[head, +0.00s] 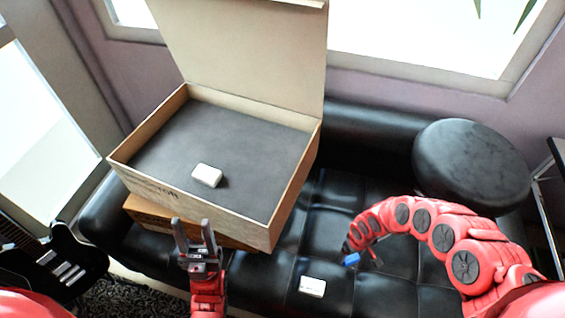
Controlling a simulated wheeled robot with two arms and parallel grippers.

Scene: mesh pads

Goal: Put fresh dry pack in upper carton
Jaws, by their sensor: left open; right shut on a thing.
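A second white pack (312,287) lies on the sofa seat to the right of the carton. My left gripper (194,238) is open and empty just in front of the carton's front wall. My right gripper (362,260) is small in view, above the seat, and shut on a small blue thing (351,259). I cannot tell which pack is the fresh dry one.
A lower carton (146,213) lies under the upper one. The black tufted sofa (330,210) has free room right of the cartons. A round black stool (470,160) is at the right, and a guitar (55,258) stands at the lower left.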

